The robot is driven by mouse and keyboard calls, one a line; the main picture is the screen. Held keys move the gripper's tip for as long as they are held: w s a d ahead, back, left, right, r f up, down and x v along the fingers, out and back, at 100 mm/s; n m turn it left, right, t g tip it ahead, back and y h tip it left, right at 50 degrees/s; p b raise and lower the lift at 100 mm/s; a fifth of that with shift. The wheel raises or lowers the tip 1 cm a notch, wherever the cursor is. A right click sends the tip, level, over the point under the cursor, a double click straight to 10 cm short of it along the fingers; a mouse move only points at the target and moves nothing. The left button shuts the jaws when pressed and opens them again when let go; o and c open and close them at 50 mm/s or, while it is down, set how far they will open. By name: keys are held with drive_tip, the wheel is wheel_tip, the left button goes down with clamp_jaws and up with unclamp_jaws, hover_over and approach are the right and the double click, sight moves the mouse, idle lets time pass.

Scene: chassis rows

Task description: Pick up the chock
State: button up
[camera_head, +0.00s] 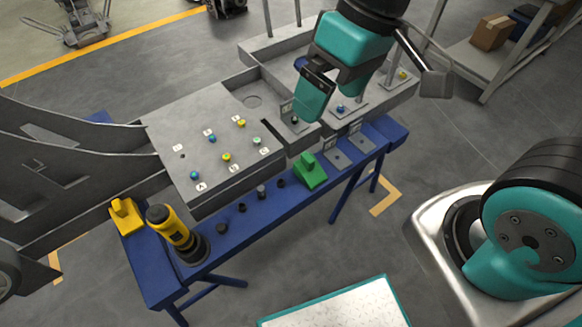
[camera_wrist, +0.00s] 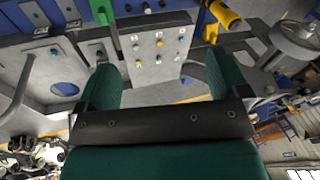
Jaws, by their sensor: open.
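Two blocks look like a chock, and I cannot tell for sure which one is meant. A yellow wedge-like block (camera_head: 126,215) sits on the left end of the blue bench, beside a yellow-and-black tool. A green stepped block (camera_head: 309,171) sits on the blue bench further right; it also shows at the top left of the wrist view (camera_wrist: 102,11). My gripper (camera_head: 308,104) hangs above the grey chassis, up and behind the green block in the head view. In the wrist view its two teal fingers (camera_wrist: 160,78) are wide apart with nothing between them.
Several small dark parts stand along the bench. A grey panel (camera_head: 207,152) with coloured knobs lies behind it. Grey trays and posts surround my gripper. A shelf (camera_head: 500,50) stands at the upper right.

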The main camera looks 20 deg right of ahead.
sight(309, 167)
drive_tip(key=w+d+f+m+h+b, duration=0.1)
drive_tip(key=w+d+f+h+b, duration=0.1)
drive_tip(key=w+f, duration=0.55)
drive_tip(key=w+d+f+m+h+b, duration=0.15)
drive_tip(key=w+f, duration=0.25)
drive_tip(key=f, duration=1.1)
drive_tip(key=f+b, duration=0.1)
drive_tip(key=f, duration=0.3)
drive_tip(key=f+b, duration=0.1)
drive_tip(key=f, duration=0.3)
drive_tip(key=shift+w+d+f, duration=0.2)
drive_tip(key=shift+w, duration=0.2)
drive_tip(key=shift+w+f, duration=0.15)
drive_tip(key=shift+f, duration=1.35)
drive_tip(key=shift+w+f, duration=0.15)
drive_tip(key=shift+f, duration=1.35)
drive_tip(key=c, duration=1.1)
